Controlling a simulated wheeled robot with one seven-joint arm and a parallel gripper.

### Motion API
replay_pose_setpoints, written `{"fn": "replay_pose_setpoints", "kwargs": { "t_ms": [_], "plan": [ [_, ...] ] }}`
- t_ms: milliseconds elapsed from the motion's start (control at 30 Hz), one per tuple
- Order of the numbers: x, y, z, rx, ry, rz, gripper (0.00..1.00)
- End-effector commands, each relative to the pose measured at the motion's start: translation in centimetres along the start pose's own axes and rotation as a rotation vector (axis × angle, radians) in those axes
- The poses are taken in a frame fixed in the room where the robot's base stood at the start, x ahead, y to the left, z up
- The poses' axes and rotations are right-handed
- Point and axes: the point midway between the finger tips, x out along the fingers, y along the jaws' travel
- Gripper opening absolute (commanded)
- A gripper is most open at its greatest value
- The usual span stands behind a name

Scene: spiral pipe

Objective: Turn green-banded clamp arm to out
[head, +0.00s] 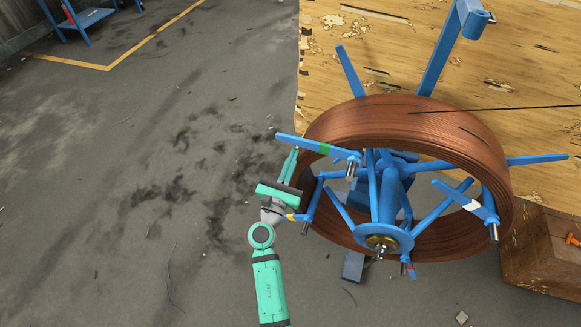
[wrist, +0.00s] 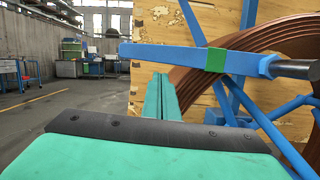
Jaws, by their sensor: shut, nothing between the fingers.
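The green-banded clamp arm (head: 312,146) is a blue bar at the upper left of the copper pipe coil (head: 440,116). It points out to the left, past the coil's rim, and its right end meets a dark pivot rod. In the wrist view the same clamp arm (wrist: 165,51) runs across the picture, with its green band right of centre. My gripper (head: 293,158) is just below the bar, left of the green band, with its fingers together and empty. In the wrist view its fingertips (wrist: 160,80) are close under the bar; I cannot tell whether they touch it.
The blue reel hub (head: 386,238) stands inside the coil. A white-banded clamp arm (head: 465,199) is at right and a yellow-banded one (head: 298,217) is beside my wrist. A wooden crate (head: 400,50) stands behind the coil. Floor on the left is clear.

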Motion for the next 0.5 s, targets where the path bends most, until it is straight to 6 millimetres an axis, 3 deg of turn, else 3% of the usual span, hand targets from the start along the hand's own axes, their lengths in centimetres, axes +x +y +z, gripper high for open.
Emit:
{"fn": "replay_pose_setpoints", "kwargs": {
  "t_ms": [500],
  "plan": [
    [0.22,0.02,1.03,0.0,0.0,0.001,0.0]
  ]
}}
